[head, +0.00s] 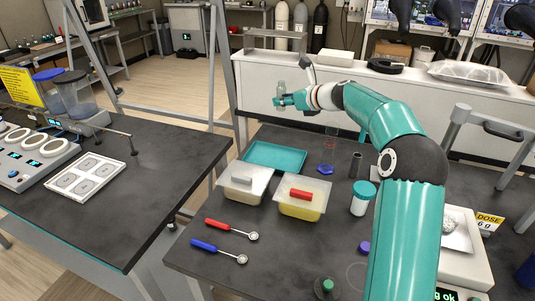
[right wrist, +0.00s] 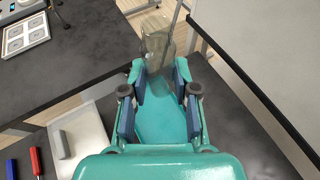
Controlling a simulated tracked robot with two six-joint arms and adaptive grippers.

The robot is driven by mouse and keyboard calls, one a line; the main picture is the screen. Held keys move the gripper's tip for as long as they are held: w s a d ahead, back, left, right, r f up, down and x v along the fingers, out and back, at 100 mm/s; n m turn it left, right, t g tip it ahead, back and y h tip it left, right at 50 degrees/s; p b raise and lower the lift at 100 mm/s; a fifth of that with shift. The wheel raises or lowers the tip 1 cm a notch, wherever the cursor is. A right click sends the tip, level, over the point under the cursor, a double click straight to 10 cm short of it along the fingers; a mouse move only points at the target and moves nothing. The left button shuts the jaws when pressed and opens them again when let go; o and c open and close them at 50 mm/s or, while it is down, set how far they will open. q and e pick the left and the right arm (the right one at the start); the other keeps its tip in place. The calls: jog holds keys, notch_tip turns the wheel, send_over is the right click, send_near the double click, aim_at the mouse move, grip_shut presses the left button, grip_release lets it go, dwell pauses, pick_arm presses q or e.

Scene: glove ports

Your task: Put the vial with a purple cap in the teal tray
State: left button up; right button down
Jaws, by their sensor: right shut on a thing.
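My right gripper (head: 284,99) is shut on a clear, greyish vial-like thing (head: 281,88), held in the air above the far part of the right table. It also shows in the right wrist view (right wrist: 157,48), between and beyond the fingers; I cannot make out a cap on it. The empty teal tray (head: 274,157) lies on the table, lower than the gripper. In the right wrist view the tray (right wrist: 165,122) shows below, between the fingers. A purple cap (head: 364,247) shows on the table beside my right arm; what is under it is hard to tell. My left gripper is not in view.
Near the tray stand a tub with a grey scoop (head: 243,184) and one with a red scoop (head: 302,203). A glass cylinder with a blue base (head: 326,169) and a teal-lidded jar (head: 363,197) stand to the right. Red and blue spoons (head: 218,258) lie in front.

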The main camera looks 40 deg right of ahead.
jog(key=b, duration=0.5)
send_over(277, 161)
notch_tip(277, 161, down, 14)
jog(key=shift+d+f, duration=0.1)
jog(key=shift+f+b, duration=0.4)
jog(key=shift+f, duration=2.1)
jog(key=c, duration=0.9)
grip_release()
jog(key=shift+r, duration=0.1)
jog(key=shift+s, duration=0.1)
jog(key=b+v, duration=0.1)
jog(key=v, duration=1)
jog(key=shift+s+d+r, duration=0.1)
jog(key=shift+s+r, duration=0.15)
jog(key=shift+s, duration=0.1)
